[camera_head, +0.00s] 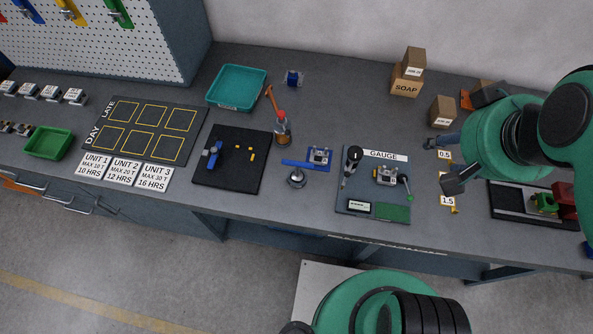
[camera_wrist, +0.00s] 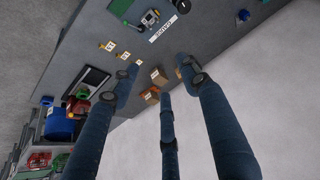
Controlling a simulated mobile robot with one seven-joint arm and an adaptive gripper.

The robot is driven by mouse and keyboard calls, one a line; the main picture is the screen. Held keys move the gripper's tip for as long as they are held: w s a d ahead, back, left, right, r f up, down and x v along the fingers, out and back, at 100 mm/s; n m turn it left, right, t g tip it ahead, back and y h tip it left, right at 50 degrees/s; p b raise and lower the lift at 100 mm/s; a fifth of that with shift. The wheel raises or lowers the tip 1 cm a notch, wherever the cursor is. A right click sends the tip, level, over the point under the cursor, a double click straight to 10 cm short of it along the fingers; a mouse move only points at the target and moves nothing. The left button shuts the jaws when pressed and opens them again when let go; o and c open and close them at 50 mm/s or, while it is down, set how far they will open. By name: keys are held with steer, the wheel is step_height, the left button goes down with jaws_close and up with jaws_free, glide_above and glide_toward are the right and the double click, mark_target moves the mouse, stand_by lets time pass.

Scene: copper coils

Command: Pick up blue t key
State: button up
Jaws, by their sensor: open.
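Several blue pieces show in the head view, and I cannot tell for sure which is the blue t key. A blue piece with a short cross part (camera_head: 212,154) lies on a black mat (camera_head: 236,180). A slim blue bar (camera_head: 298,163) sits by a round metal piece, left of the gauge board. My gripper (camera_head: 441,162) is open and empty at the right, above the bench near the number tags and right of the gauge board, well away from both pieces. The wrist view shows its spread blue-grey fingers (camera_wrist: 155,75) with nothing between them.
The gauge board (camera_head: 347,200) carries several small devices. The bench's front strip is mostly clear.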

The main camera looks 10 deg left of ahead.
steer(key=shift+w+a, duration=0.1)
steer(key=n+g+p, duration=0.2)
steer(key=n+g, duration=0.4)
steer(key=n, duration=1)
glide_above(297, 171)
steer(key=w, duration=0.1)
step_height(297, 171, down, 24)
steer(key=shift+w, duration=0.2)
steer(key=shift+f+b, duration=0.5)
steer(key=shift+f, duration=3.8)
